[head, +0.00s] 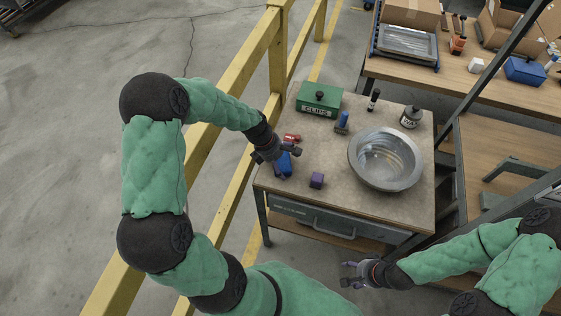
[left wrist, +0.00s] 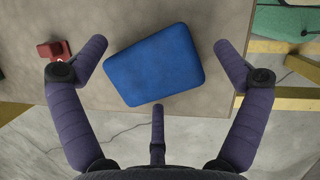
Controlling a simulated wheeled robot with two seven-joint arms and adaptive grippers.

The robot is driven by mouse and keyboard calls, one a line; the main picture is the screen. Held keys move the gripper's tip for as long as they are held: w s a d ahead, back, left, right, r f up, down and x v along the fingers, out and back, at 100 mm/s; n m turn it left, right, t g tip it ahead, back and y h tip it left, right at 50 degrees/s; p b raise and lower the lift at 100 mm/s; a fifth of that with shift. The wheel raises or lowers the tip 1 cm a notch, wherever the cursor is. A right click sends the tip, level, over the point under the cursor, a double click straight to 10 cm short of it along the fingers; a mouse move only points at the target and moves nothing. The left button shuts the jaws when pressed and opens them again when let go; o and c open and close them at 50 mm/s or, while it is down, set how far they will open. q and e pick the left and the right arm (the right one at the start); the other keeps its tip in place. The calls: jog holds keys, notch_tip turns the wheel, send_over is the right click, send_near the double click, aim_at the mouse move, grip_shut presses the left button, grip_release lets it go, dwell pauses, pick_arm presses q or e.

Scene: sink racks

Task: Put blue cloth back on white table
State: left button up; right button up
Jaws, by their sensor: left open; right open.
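The blue cloth (left wrist: 153,65) looks like a folded pad, lying flat on the beige-grey tabletop (left wrist: 205,15) close to its edge in the left wrist view. In the head view the blue cloth (head: 286,168) is partly hidden by my left gripper (head: 275,153), on the left side of the small table (head: 345,203). My left gripper is open, its fingers spread on either side of the cloth and apart from it. My right gripper (head: 352,275) is open and empty, in front of the table. No clearly white table shows.
On the table are a green box (head: 320,98), a red item (head: 291,137), a blue brush (head: 342,122), a purple cube (head: 317,180), a metal bowl (head: 385,158) and bottles (head: 411,116). A yellow railing (head: 240,85) runs along the left. A wooden workbench (head: 455,78) stands at right.

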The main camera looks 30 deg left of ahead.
pick_arm(q)
jog(key=p+v, duration=0.4)
jog(key=v, duration=0.8)
